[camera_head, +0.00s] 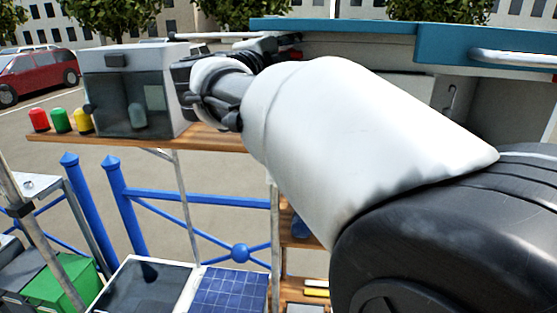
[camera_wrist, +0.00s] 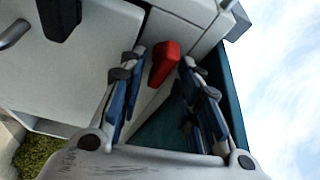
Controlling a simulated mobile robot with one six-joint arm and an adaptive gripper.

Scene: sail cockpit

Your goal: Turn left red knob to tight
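A red knob (camera_wrist: 165,62), elongated like a lever, shows in the wrist view on a pale panel beside a teal surface. Only one red knob shows there, so I cannot tell whether it is the left one. My gripper (camera_wrist: 162,70) is open, with one finger on each side of the knob in the picture. A gap shows on both sides, and I see no contact. In the head view, my gripper (camera_head: 272,46) is at the teal-topped cabinet, with a small red piece (camera_head: 295,54) just beyond it, partly hidden by my arm. The knob's turn position cannot be read.
A teal top (camera_head: 330,26) with a white rail (camera_head: 510,58) lies behind my arm. A glass-fronted box (camera_head: 132,92) and red, green and yellow jars stand on a wooden shelf (camera_head: 100,142) at left. A black fitting (camera_wrist: 58,15) is left of the fingers in the wrist view.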

